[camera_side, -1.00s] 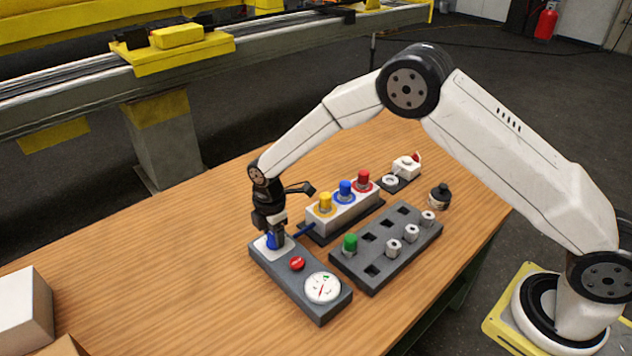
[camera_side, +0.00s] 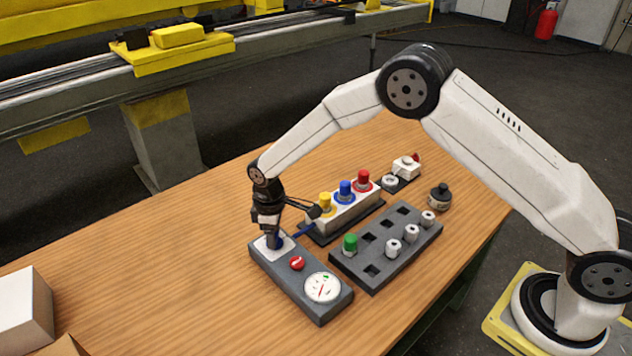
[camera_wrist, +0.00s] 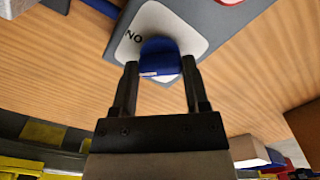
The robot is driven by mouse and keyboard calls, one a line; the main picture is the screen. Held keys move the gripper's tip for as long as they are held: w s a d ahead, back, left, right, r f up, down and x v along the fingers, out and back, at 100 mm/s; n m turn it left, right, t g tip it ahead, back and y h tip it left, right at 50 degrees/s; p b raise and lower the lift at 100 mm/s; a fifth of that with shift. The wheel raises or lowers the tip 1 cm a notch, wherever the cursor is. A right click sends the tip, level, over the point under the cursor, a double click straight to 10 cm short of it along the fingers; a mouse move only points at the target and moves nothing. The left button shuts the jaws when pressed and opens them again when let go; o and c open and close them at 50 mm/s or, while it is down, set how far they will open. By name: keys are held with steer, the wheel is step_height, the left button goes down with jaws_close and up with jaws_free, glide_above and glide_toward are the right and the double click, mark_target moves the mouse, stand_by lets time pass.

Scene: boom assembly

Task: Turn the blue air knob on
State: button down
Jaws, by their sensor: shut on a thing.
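The blue air knob (camera_wrist: 160,58) sits on a white plate marked "NO" or "ON" in the wrist view; the lettering is turned. In the side view the plate (camera_side: 263,248) is on the far end of a grey panel (camera_side: 303,289), and the knob is mostly hidden by my fingers. My gripper (camera_wrist: 158,75) is shut on the knob, one finger on each side of it. In the side view my gripper (camera_side: 274,242) points down at the plate.
A red button (camera_side: 297,263) and a white gauge (camera_side: 322,287) are on the same panel. A white block (camera_side: 343,208) with yellow, blue and red fittings stands close behind my gripper. A grey rack (camera_side: 387,250) holds a green fitting (camera_side: 350,243) and several white ones.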

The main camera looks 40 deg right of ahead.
steer(key=m, duration=0.4)
steer(key=shift+m, duration=2.3)
steer(key=shift+c, duration=0.4)
jaws_free()
steer(key=shift+r, duration=0.1)
steer(key=shift+r, duration=3.85)
steer(key=shift+d, duration=0.1)
